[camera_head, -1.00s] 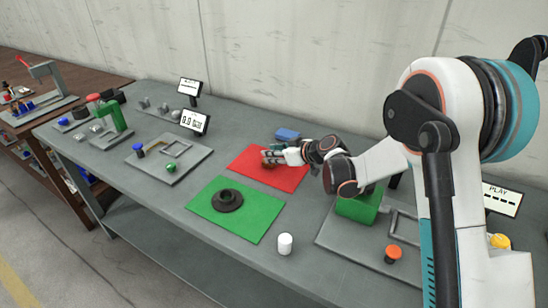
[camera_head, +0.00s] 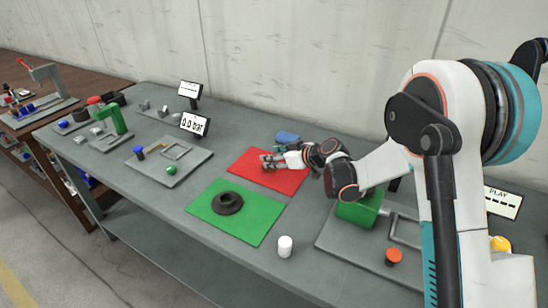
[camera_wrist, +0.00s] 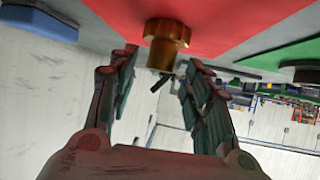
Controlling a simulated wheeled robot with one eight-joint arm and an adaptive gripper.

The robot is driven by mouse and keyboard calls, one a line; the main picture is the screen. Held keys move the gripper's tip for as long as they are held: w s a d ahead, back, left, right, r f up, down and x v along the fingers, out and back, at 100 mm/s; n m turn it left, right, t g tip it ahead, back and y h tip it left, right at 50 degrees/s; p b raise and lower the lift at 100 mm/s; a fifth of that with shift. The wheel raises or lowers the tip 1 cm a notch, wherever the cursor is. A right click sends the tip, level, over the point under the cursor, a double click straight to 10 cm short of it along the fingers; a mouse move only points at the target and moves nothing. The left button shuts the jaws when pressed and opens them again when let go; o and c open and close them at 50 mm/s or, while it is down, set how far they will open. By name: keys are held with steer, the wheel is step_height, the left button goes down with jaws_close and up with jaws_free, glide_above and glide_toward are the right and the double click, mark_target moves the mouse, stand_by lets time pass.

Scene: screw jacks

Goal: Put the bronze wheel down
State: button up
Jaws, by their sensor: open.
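The bronze wheel (camera_wrist: 166,32) shows in the wrist view against the red mat (camera_wrist: 225,22), with its narrower end pointing away from the mat. My gripper (camera_wrist: 160,65) is open, with one finger on each side of the wheel and visible gaps between. The wheel appears to stand on the mat; its exact contact is hard to see. In the head view my gripper (camera_head: 267,162) is low over the red mat (camera_head: 288,183), and I cannot make out the wheel there.
A green mat (camera_head: 250,228) with a black ring (camera_head: 228,202) lies in front of the red mat. A blue block (camera_head: 287,137) is behind my gripper. A grey plate with an orange knob (camera_head: 393,256) is at right.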

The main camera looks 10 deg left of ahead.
steer(key=p+v, duration=0.2)
steer(key=v, duration=0.5)
steer(key=shift+d, duration=0.1)
steer(key=s+d+r+m+h, duration=0.5)
steer(key=s+d+r+m, duration=0.1)
steer(key=s+d+r, duration=0.8)
steer(key=s+d+m+h, duration=0.2)
steer(key=s+d, duration=0.4)
steer(key=s, duration=0.4)
steer(key=s+d+f+m+t+h, duration=0.1)
steer(key=s+d+m+h, duration=0.2)
steer(key=s+d, duration=0.4)
steer(key=s, duration=0.4)
steer(key=shift+d+f+m, duration=0.3)
steer(key=shift+d+m, duration=0.05)
steer(key=shift+m, duration=0.05)
